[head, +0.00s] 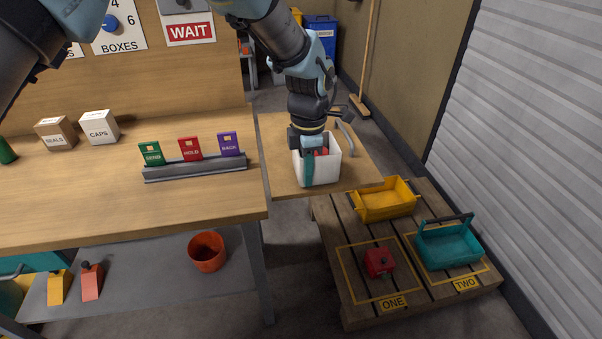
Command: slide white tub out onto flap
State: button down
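The white tub (328,172) stands upright on the wooden flap (283,178), to the right of the bench top. My gripper (311,165) is over the tub from above and overlaps its near left side. A teal upright piece shows against the tub's near wall; I cannot tell if it is a finger or something else. Something red (322,152) shows at the tub's mouth. My wrist hides part of the tub's far side. Whether the fingers are open or shut on the wall cannot be made out.
The bench (110,215) holds a rack (195,171) of coloured cards and two small boxes. A pallet (333,235) with a yellow tray (386,200), a teal basket (449,250) and a red object (378,263) stands low at right. A grey curved bar (346,137) is beside the tub.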

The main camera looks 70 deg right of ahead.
jog(key=shift+s, duration=0.1)
jog(key=c, duration=1)
grip_release()
jog(key=shift+o, duration=0.2)
jog(key=shift+r, duration=0.1)
notch_tip(320, 180, up, 11)
jog(key=shift+f+b, duration=0.15)
jog(key=shift+b, duration=0.9)
